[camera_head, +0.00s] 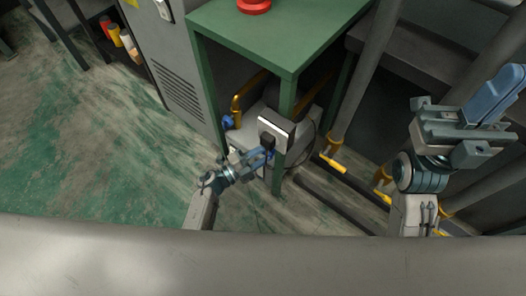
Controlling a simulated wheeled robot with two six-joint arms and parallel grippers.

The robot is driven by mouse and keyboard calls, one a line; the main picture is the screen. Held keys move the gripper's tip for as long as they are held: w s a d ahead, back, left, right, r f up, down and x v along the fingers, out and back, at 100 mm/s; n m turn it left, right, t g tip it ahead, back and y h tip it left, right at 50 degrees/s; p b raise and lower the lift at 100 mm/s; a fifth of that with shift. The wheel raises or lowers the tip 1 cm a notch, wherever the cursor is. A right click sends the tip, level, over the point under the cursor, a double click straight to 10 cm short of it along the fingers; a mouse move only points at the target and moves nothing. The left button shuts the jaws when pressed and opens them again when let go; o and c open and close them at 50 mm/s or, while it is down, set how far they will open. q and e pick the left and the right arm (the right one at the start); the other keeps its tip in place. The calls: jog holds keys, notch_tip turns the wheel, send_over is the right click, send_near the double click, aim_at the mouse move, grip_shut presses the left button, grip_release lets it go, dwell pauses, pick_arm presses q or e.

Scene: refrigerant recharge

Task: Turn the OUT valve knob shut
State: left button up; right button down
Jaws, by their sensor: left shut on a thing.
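My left gripper (266,153) reaches in low under the green table, beside its front leg. Its blue fingers are shut on a small blue valve knob, mostly hidden by the fingers, just below a grey box with a dark front (275,132). Another blue knob (228,122) sits on a yellow pipe to the left, apart from the gripper. No IN or OUT label can be read. My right gripper (490,115) is at the right, raised and away from the valves; its fingers overlap, so its opening is unclear.
The green table (280,35) stands above the valves with a red round thing (254,5) on it. A grey cabinet (175,70) is at the left. Grey pipes with yellow ends (333,162) stand at the right. The floor at the left is clear.

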pick_arm(q)
jog(key=shift+f+n+t+h+p, duration=0.15)
jog(key=shift+n+t+h+p, duration=0.35)
jog(key=shift+n, duration=1.2)
jog(key=o, duration=1)
jog(key=shift+c, duration=0.2)
